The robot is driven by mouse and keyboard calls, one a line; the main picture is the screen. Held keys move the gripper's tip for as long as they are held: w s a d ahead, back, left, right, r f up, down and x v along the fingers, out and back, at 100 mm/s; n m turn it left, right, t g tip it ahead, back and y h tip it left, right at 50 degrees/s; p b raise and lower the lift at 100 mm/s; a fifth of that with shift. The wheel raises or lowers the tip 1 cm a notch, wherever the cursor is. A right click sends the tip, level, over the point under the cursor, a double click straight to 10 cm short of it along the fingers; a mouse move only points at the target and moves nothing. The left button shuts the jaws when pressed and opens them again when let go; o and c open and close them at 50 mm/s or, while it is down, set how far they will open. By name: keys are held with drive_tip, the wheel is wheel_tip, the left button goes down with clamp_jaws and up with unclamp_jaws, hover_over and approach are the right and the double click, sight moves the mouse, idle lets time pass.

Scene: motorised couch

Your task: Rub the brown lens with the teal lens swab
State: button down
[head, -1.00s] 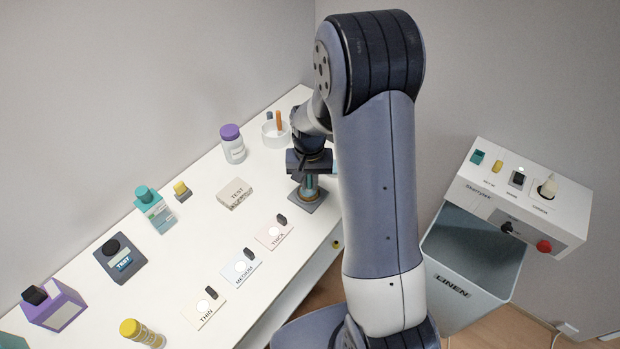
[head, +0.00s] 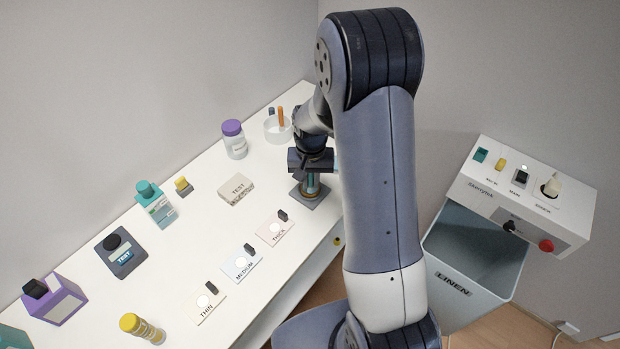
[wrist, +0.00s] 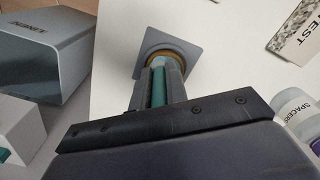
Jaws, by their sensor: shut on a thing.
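My gripper (head: 311,180) is shut on the teal lens swab (wrist: 158,84), which stands roughly upright between the fingers. The swab also shows in the head view as a small teal strip (head: 312,184). The brown lens (wrist: 175,56) is a rounded brown edge on a grey square base (wrist: 194,52) directly beyond the fingertips. The fingers hide most of the lens, and I cannot tell whether the swab tip touches it. In the head view the base (head: 318,199) sits on the white table under my gripper.
A white cup (head: 270,132) with sticks and a purple-capped bottle (head: 235,147) stand behind and left. A TEST block (head: 237,187) and THICK, MEDIUM and THIN cards (head: 276,232) lie left of my gripper. A LINEN bin (head: 452,290) stands right, beyond the table edge (head: 325,238).

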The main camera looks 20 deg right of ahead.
wheel_tip(320, 180, up, 2)
drive_tip(key=shift+s+r+p, duration=0.15)
drive_tip(key=shift+r+p, duration=0.05)
drive_tip(key=shift+p, duration=0.5)
drive_tip(key=shift+r+p, duration=0.3)
drive_tip(key=shift+r, duration=0.05)
drive_tip(key=shift+r+p, duration=1.55)
drive_tip(key=shift+r, duration=0.85)
drive_tip(key=shift+d+f+b, duration=0.15)
drive_tip(key=shift+f+b, duration=0.1)
drive_tip(key=shift+b, duration=1.2)
